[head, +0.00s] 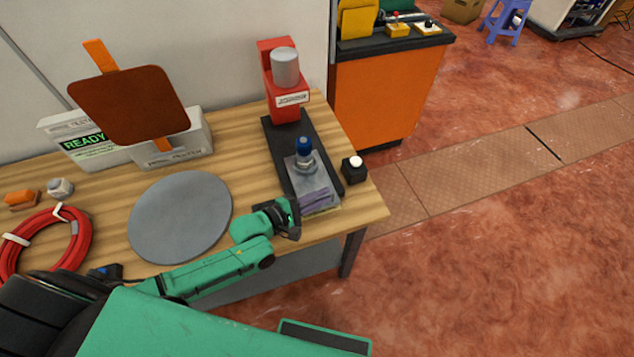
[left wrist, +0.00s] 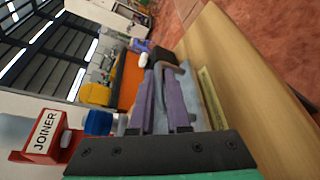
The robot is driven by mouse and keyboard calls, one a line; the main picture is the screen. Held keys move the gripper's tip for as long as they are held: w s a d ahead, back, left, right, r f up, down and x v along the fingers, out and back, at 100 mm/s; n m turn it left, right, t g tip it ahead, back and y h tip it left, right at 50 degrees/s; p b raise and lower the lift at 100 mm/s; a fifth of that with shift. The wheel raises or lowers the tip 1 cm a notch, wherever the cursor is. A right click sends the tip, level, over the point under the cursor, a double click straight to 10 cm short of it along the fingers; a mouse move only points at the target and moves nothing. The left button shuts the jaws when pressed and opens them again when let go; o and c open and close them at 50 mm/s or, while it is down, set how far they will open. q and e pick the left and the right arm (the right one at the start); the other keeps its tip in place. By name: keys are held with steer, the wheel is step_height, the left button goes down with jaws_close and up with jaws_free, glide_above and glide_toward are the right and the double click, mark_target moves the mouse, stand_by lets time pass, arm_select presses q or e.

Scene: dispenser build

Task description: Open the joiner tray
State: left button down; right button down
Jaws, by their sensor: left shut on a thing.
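The joiner (head: 283,85) is a red machine with a grey cylinder on top, at the back right of the table. A black bed runs forward from it. The grey joiner tray (head: 308,178) sits on the front part of this bed with a blue-topped part (head: 304,150) standing on it. My left gripper (head: 318,198) is at the tray's front end, its purple fingers closed on the tray's front. The joiner sign (left wrist: 45,135) shows there at left. My right gripper is not visible.
A small black box with a white button (head: 354,170) stands right of the tray, near the table's right edge. Open floor is in front of and right of the table.

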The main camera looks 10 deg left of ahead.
arm_select(q)
steer(key=shift+r, duration=0.15)
steer(key=shift+w, duration=0.15)
steer(key=c, duration=0.9)
jaws_free()
steer(key=shift+a, duration=0.1)
steer(key=shift+s+a, duration=0.4)
steer(key=shift+s, duration=0.05)
steer(key=v, duration=1.3)
steer(key=shift+s+r, duration=0.1)
steer(key=shift+s, duration=0.1)
